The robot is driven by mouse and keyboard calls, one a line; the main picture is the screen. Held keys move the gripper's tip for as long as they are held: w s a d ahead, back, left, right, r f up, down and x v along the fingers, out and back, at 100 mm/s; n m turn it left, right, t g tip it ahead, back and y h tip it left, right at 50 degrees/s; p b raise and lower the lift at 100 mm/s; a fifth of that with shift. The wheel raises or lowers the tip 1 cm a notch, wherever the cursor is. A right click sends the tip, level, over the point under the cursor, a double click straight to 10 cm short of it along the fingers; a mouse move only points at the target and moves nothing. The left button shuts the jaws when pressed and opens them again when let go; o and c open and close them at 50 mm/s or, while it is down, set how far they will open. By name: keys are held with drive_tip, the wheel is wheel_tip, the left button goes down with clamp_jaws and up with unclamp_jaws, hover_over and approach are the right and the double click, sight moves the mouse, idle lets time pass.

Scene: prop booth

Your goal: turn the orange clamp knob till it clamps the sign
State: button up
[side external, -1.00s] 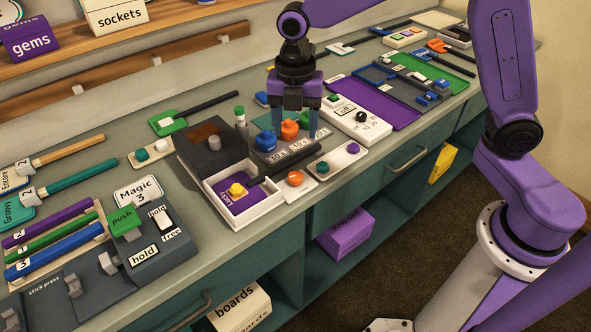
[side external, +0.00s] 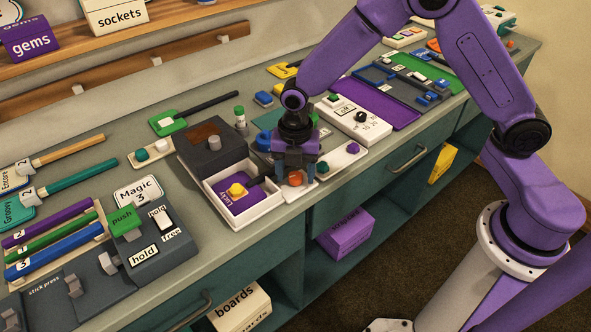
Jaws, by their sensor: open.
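An orange knob (side external: 295,179) sits on a small white plate at the front of the bench, beside the white tray. My gripper (side external: 295,173) points down over it, open, with one finger to each side of the knob. Whether the fingers touch it cannot be told. A purple card (side external: 229,198) lettered "Lucy", perhaps the sign, lies in the white tray (side external: 262,207) with a yellow knob (side external: 237,190) on it. My gripper and wrist hide most of the dark plate behind, with its other orange knob. No clamp jaw can be made out.
A white strip (side external: 338,162) with a purple button lies close to the right of my gripper. A white dial panel (side external: 352,118) stands further right.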

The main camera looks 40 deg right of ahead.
drive_tip(key=c, duration=1)
drive_tip(key=shift+c, duration=0.2)
